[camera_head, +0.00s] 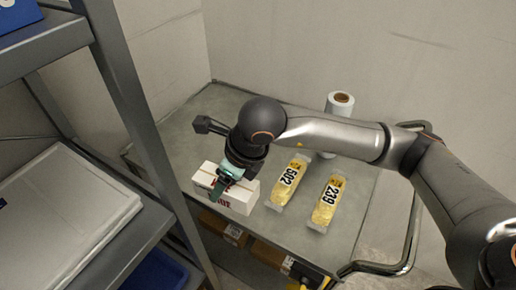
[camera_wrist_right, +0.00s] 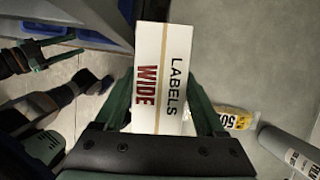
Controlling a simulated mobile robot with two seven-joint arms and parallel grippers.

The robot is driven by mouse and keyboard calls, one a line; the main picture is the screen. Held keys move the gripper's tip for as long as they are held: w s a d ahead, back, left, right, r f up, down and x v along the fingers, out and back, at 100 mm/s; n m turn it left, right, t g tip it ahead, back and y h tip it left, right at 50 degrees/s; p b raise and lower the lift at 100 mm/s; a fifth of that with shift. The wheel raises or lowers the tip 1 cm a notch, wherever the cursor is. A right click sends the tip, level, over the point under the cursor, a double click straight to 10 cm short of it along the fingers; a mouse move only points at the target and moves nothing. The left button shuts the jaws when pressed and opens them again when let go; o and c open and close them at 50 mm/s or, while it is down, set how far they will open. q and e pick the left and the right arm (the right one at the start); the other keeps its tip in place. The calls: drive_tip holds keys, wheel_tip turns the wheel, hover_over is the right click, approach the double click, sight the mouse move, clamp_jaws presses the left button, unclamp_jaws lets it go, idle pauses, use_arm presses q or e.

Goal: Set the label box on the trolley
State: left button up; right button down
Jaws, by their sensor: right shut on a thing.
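The label box (camera_head: 241,197) is white with red print. In the right wrist view the box (camera_wrist_right: 163,75) reads "WIDE LABELS" and sits between the green fingers. My right gripper (camera_head: 226,178) is shut on it from above. The trolley (camera_head: 287,229) has a grey top, and the box is at its front left edge in the head view. I cannot tell whether the box touches the top. My left gripper (camera_wrist_right: 72,46) appears at the left of the right wrist view, empty, with its fingers apart. It is not seen in the head view.
Two yellow packets, marked 502 (camera_head: 289,181) and 239 (camera_head: 328,201), lie right of the box. A white roll (camera_head: 339,104) stands behind them. Cartons (camera_head: 270,255) sit on the lower shelf. A grey rack post (camera_head: 135,110) rises close on the left. The trolley's back left is clear.

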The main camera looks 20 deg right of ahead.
drive_tip(key=shift+w+a+r+m, duration=0.1)
drive_tip(key=shift+a+r+m, duration=0.05)
drive_tip(key=shift+m, duration=0.15)
drive_tip(key=shift+w, duration=0.2)
drive_tip(key=w+d+f+b, duration=0.1)
drive_tip(key=w+d+f, duration=0.1)
drive_tip(key=w+f, duration=0.1)
drive_tip(key=w+d+f+b, duration=0.2)
drive_tip(key=w+d+f, duration=0.1)
drive_tip(key=w+d+f+b, duration=0.2)
drive_tip(key=w+f, duration=0.1)
drive_tip(key=w, duration=0.1)
drive_tip(key=shift+w+d, duration=0.1)
drive_tip(key=shift+d, duration=0.05)
drive_tip(key=shift+w+d+f+b, duration=0.15)
drive_tip(key=shift+w+f+b, duration=0.1)
drive_tip(key=shift+b, duration=0.1)
drive_tip(key=f+b, duration=0.2)
drive_tip(key=f, duration=0.1)
drive_tip(key=shift+w+d+f, duration=0.2)
drive_tip(key=shift+f, duration=0.25)
use_arm(q)
wheel_tip(320, 180, down, 6)
drive_tip(key=w+d, duration=0.1)
drive_tip(key=d, duration=0.1)
drive_tip(key=shift+w+d+h, duration=0.15)
drive_tip(key=shift+d+h, duration=0.05)
drive_tip(key=shift+h, duration=0.1)
use_arm(e)
unclamp_jaws()
